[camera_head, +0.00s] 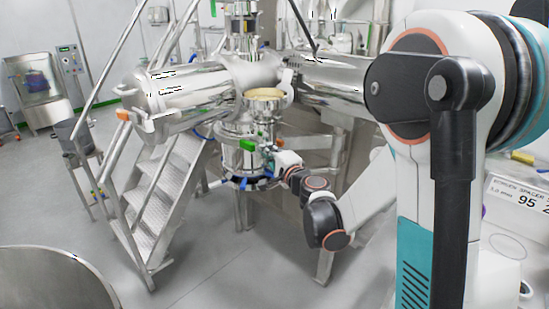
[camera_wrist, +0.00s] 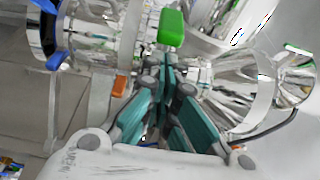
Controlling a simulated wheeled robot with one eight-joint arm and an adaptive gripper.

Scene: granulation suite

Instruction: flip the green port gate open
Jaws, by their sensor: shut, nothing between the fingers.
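The green port gate (camera_head: 247,145) shows as a small green block on the front of the shiny steel vessel in the middle of the head view. In the wrist view the green block (camera_wrist: 172,27) is at the upper middle, just beyond my fingertips. My gripper (camera_wrist: 166,62) is shut and empty, its teal fingers pointing at the block. I cannot tell whether the tips touch it. In the head view my gripper (camera_head: 270,150) is small and close to the right of the block. The gate's hinge cannot be made out.
Steel stairs with a handrail (camera_head: 150,207) stand left of the vessel. A horizontal steel cylinder (camera_head: 185,95) lies above and to the left. Blue parts (camera_head: 243,183) ring the vessel's lower end. An orange part (camera_wrist: 119,86) sits left of my fingers. Open floor (camera_head: 215,265) lies in front.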

